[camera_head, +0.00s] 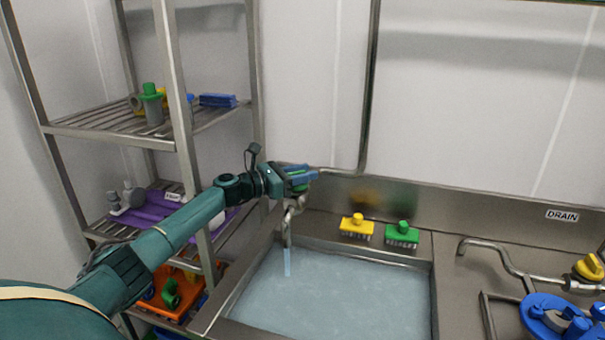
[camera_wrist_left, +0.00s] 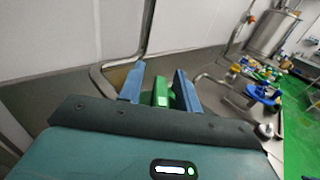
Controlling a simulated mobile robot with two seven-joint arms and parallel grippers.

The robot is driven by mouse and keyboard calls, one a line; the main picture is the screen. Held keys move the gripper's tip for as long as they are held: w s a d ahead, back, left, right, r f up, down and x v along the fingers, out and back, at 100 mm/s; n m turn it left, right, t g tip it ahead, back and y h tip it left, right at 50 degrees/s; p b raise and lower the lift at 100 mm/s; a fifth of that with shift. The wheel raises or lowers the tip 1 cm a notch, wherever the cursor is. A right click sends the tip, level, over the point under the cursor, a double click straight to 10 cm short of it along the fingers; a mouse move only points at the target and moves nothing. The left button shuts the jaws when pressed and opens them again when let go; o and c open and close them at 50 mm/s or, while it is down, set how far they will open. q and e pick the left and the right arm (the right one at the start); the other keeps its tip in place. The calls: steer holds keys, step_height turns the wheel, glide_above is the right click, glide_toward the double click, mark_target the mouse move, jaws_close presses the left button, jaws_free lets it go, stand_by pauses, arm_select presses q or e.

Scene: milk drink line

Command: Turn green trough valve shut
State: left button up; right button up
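The green valve handle (camera_head: 299,186) is above the back left corner of the sink trough (camera_head: 434,290). My left gripper (camera_head: 308,175) reaches it from the left, with its blue fingers around the handle. In the left wrist view, the green handle (camera_wrist_left: 160,93) sits between the two fingers (camera_wrist_left: 160,88), with a narrow gap seen beside it, so the gripper looks open. The gripper partly hides the handle in the head view. Water runs from the spout (camera_head: 287,232) into the trough, which holds water. My right gripper is not in view.
A yellow brush (camera_head: 356,228) and a green brush (camera_head: 402,236) stand on the ledge behind the trough. A metal shelf rack (camera_head: 110,127) stands close on the left. A yellow valve (camera_head: 588,268) and blue items (camera_head: 555,317) are at the right.

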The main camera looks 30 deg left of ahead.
mark_target(303, 171)
arm_select(q)
steer(key=shift+r, duration=0.25)
step_height(303, 171, up, 8)
steer(key=shift+r, duration=0.75)
